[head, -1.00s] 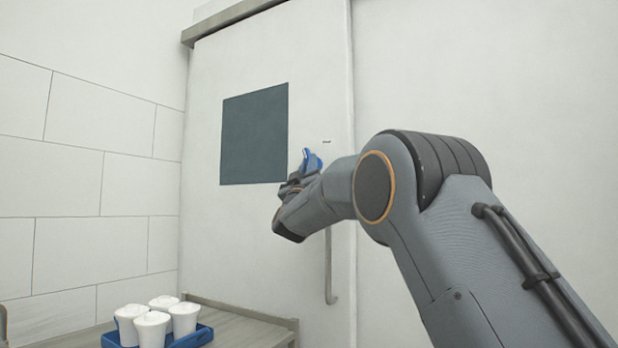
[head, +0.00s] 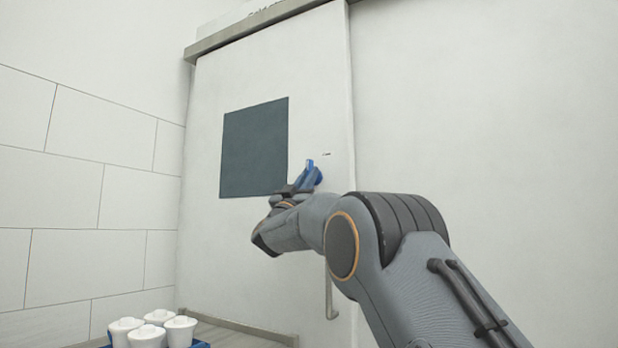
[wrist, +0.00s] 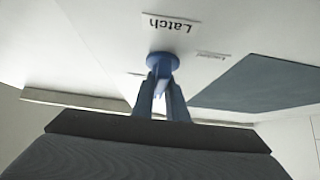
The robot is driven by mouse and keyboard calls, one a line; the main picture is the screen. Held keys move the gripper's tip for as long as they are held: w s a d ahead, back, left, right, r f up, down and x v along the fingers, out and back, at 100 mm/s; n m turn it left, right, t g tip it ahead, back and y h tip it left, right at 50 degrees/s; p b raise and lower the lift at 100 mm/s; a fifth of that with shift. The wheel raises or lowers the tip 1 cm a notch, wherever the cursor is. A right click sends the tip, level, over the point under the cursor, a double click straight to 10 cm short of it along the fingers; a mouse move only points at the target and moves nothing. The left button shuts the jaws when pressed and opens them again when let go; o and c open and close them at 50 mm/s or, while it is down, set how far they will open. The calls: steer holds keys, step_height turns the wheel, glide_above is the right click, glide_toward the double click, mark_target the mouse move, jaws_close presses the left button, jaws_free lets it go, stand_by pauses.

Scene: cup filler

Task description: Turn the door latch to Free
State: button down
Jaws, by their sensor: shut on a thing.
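The blue door latch (head: 312,177) is on the white sliding door (head: 240,235), right of the dark window panel and above the bar handle. In the wrist view the latch's round blue base (wrist: 162,63) sits just below a label reading "Latch", seen upside down. My gripper (wrist: 162,97) is shut on the latch's grip, with a finger on each side. In the head view my gripper (head: 292,190) reaches the latch from the lower left, and the wrist partly hides it. The small labels around the latch are too small to read.
The dark window panel (head: 254,148) is left of the latch. The grey bar handle (head: 331,300) hangs below, partly behind my arm. White cups (head: 152,333) stand in a blue tray on a counter at lower left. A rail (head: 265,28) runs along the door's top.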

steer(key=c, duration=1.8)
jaws_free()
steer(key=shift+o, duration=0.2)
steer(key=b+v, duration=0.1)
steer(key=v, duration=0.7)
